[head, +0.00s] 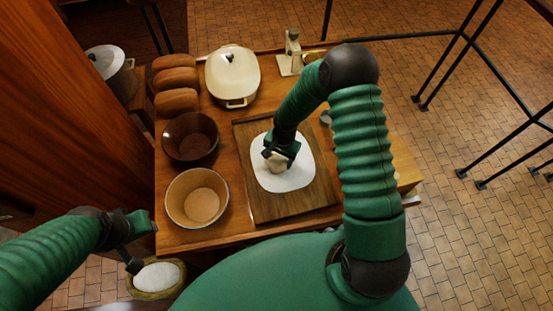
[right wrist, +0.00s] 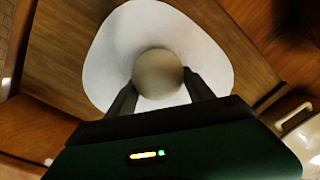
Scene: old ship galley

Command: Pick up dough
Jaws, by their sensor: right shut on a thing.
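The dough (head: 276,164) is a small pale ball above a white sheet (head: 297,179) with rounded corners, on a brown wooden board (head: 262,208). My right gripper (head: 279,155) is shut on the dough, coming down from above. In the right wrist view the round dough (right wrist: 158,72) sits between the two dark fingers, with the white sheet (right wrist: 110,50) around it. I cannot tell whether the dough touches the sheet. My left gripper (head: 143,246) is open and empty at the lower left, its fingers wide apart.
A dark bowl (head: 190,138) and a cream-rimmed bowl (head: 197,199) stand left of the board. Several brown loaves (head: 176,82), a lidded cream pot (head: 232,76) and a cream stand-like device (head: 292,55) are at the back. A basket with white contents (head: 157,277) is below my left gripper.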

